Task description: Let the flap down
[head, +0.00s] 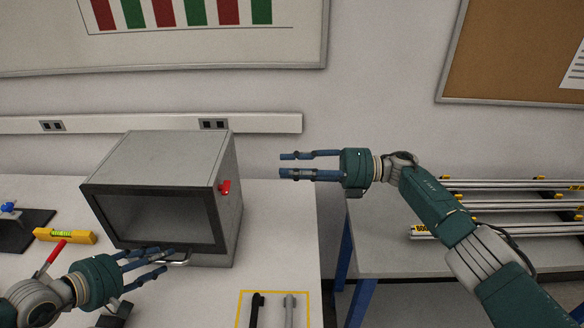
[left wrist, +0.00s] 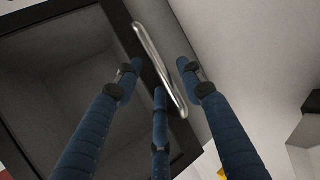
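A grey metal box (head: 160,155) stands on the left table. Its front is a flap (head: 150,218) with a dark frame and a dark window; it looks shut, though a small gap cannot be told. A silver bar handle (head: 175,261) sits at the flap's lower edge; it also shows in the left wrist view (left wrist: 158,65). My left gripper (head: 160,258) is open at the handle, with the bar between its spread fingers; contact cannot be told. My right gripper (head: 282,165) is open and empty, pointing left, to the right of the box.
A red knob (head: 224,187) is on the box's right side. A yellow level (head: 65,236) and a red-handled tool (head: 54,256) are at left. Black and grey tools lie in a yellow outline (head: 272,293) at front. Metal rails (head: 510,202) lie on the right table.

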